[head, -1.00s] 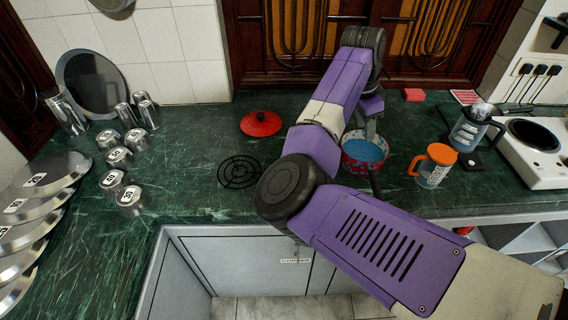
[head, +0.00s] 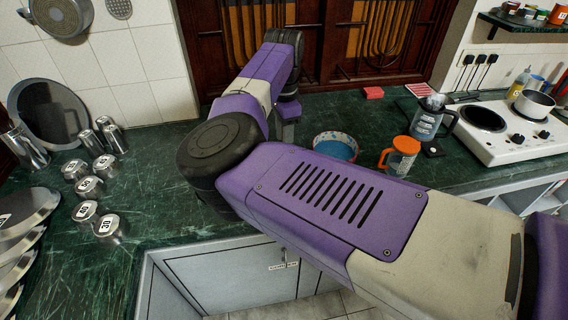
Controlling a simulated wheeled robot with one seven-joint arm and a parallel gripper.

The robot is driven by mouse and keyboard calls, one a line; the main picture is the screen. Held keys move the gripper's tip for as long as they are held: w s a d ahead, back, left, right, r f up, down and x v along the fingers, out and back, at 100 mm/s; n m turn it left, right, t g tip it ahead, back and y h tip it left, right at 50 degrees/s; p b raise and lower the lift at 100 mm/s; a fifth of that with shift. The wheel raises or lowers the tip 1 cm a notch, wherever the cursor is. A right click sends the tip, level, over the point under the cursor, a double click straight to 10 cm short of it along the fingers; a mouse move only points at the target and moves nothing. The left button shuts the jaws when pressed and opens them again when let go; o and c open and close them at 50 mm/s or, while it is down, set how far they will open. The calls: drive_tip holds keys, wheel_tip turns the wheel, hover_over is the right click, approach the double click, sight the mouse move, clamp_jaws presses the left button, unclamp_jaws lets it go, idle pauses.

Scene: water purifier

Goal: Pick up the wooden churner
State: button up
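I cannot make out a wooden churner anywhere in the head view; it may be hidden behind my arm. My gripper (head: 285,130) points down over the green counter (head: 460,182), left of a patterned bowl (head: 336,136) with blue inside. My elbow and forearm largely cover the gripper, so its fingers and anything between them cannot be made out.
A clear jug with an orange lid (head: 400,155) and a glass kettle (head: 430,118) stand right of the bowl. A white hob (head: 490,148) with a pot (head: 534,103) is at right. A pink block (head: 373,93) lies at the back.

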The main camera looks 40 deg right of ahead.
drive_tip(key=shift+f, duration=0.8)
drive_tip(key=shift+c, duration=0.4)
clamp_jaws()
